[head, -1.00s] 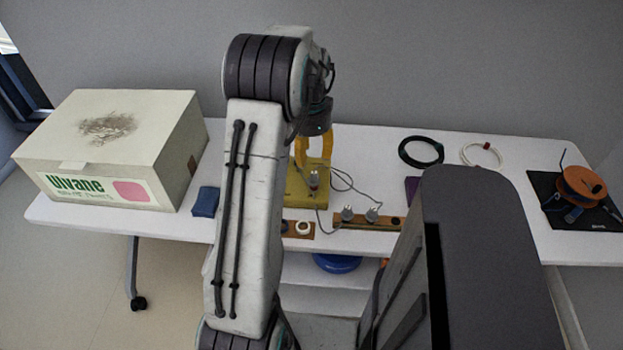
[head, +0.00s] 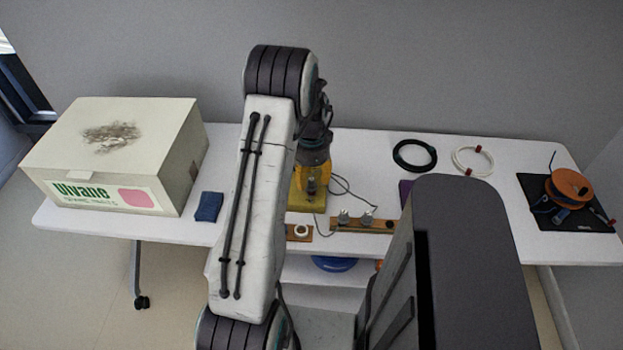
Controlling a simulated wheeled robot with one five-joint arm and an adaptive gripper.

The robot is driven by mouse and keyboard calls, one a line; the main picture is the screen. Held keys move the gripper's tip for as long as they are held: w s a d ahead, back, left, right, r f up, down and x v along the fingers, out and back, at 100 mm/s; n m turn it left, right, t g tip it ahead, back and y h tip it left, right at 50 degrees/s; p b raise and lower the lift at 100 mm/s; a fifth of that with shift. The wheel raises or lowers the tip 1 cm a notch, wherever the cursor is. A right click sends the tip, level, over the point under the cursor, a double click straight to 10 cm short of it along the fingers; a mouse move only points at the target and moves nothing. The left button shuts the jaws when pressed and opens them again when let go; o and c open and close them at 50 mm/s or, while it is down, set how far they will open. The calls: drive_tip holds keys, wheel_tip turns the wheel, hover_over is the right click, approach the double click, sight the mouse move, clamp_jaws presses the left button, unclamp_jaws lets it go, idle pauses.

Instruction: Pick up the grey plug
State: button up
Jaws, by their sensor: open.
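A small grey plug (head: 311,187) stands upright on a yellow block (head: 301,203) near the middle of the table. It looks dark and shaded. My gripper (head: 312,176) has yellow fingers and points down at this plug. It is open, with its fingers around or just above the plug; I cannot tell whether they touch it. My arm hides part of the block and of the gripper. Two more grey plug-like pieces, one on the left (head: 343,217) and one on the right (head: 366,218), stand on a brown wooden strip (head: 378,227) in front.
A thin grey cable (head: 345,190) loops right of the block. A white ring (head: 301,231) lies in front. A large box (head: 180,160) and blue cloth-like piece (head: 209,206) stand left. Black (head: 415,168) and white (head: 459,165) cable coils and an orange reel (head: 568,187) are right.

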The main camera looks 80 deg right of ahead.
drive_tip(key=shift+f, duration=0.5)
clamp_jaws()
idle(0.3)
